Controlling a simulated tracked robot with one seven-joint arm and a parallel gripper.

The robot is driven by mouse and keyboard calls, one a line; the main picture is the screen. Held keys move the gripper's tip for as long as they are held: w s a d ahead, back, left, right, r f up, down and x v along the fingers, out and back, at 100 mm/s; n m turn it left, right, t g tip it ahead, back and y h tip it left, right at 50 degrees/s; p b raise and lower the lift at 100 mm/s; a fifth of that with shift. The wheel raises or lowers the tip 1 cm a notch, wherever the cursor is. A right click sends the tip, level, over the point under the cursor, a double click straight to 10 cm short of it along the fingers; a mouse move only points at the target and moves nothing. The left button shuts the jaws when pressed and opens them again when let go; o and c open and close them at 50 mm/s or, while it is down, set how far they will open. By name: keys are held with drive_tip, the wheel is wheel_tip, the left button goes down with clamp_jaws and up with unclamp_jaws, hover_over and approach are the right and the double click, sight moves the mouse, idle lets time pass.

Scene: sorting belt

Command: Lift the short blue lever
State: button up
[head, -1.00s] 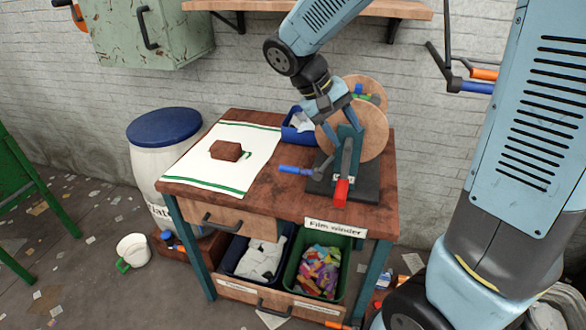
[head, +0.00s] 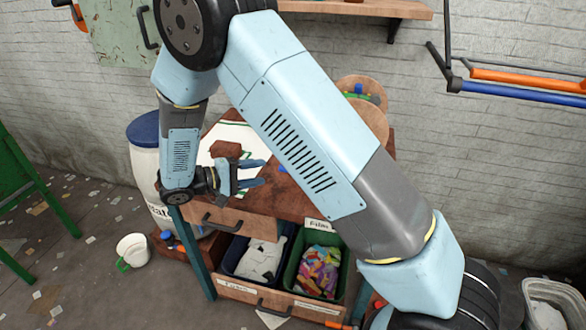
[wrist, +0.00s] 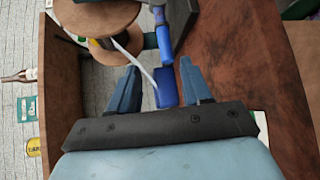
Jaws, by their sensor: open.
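A short blue lever (head: 281,169) shows only its left end in the head view; my arm hides the rest. In the wrist view a blue handle (wrist: 164,43) lies ahead, between the lines of my fingers. A second blue block shows closer, between the fingertips; I cannot tell whether it belongs to the lever. My gripper (head: 258,173) is open and empty over the table's front left, pointing right, its tips just left of the lever. It also shows in the wrist view (wrist: 160,80). The film winder's wooden discs (head: 372,112) stand behind my arm.
A brown block (head: 226,149) sits on a white cloth (head: 225,132), left on the workbench. Bins with white and coloured scraps stand below. An orange bar (head: 525,77) and a blue bar (head: 525,94) are on the wall at right.

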drive_tip(key=shift+a+f+t, duration=0.3)
drive_tip(key=shift+a+f, duration=0.4)
drive_tip(key=shift+d, duration=0.1)
drive_tip(key=x, duration=1.3)
drive_tip(key=shift+d+r, duration=0.15)
drive_tip(key=shift+d, duration=0.05)
drive_tip(key=shift+c, duration=0.3)
clamp_jaws()
